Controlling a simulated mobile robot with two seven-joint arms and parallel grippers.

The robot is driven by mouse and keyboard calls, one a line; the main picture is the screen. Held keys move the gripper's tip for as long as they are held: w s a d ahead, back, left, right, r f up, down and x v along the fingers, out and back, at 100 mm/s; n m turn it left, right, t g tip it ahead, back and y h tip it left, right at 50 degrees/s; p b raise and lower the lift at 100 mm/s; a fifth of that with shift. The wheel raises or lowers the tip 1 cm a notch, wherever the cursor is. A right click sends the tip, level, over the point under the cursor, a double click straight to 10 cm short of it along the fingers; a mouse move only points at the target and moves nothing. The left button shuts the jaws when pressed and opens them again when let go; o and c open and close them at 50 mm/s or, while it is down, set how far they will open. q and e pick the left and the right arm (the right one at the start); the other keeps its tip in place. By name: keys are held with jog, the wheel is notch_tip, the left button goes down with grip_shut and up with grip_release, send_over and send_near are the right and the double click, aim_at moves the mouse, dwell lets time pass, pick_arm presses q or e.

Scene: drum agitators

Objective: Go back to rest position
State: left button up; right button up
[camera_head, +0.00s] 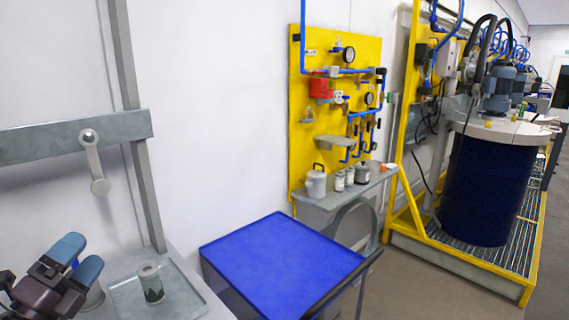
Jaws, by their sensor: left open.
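My left gripper (76,264) is at the lower left, with two blue-tipped fingers held apart and nothing seen between them. It is over the left end of a grey bench, in front of a light round object (91,297) that it partly hides. A small can with a patterned side (151,284) stands upright on a shallow tray (121,293), to the right of the gripper and apart from it. My right gripper is not in view.
A blue-topped cart (280,255) stands right of the grey bench (185,268). Behind it, a yellow panel (300,120) has a shelf (330,200) with several containers. A dark blue drum (485,190) stands on a yellow-edged grating at right. A grey post (128,90) rises from the bench.

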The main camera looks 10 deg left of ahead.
pick_arm(q)
jog(key=s+a+f+n+g+y, duration=0.1)
jog(key=s+f+n+g+y, duration=0.25)
jog(key=f+n+y, duration=0.4)
jog(key=s+f+n+g+y, duration=0.4)
jog(key=f+n, duration=0.4)
jog(key=n, duration=0.4)
jog(key=s+d+f+n+g+h, duration=0.5)
jog(key=s+d+f+g+h, duration=0.1)
jog(key=s+d+f+g, duration=0.55)
jog(key=w+f+t+b, duration=0.3)
jog(key=f+t+b, duration=0.1)
jog(key=f, duration=0.6)
jog(key=w+f+m+t+b, duration=0.1)
jog(key=w+f+t+b, duration=0.2)
jog(key=f+b, duration=0.3)
notch_tip(320, 180, down, 5)
jog(key=shift+w+d+t, duration=0.2)
jog(key=shift+t, duration=0.4)
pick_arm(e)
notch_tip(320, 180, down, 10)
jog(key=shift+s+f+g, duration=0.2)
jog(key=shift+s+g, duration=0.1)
pick_arm(q)
jog(key=shift+h, duration=0.25)
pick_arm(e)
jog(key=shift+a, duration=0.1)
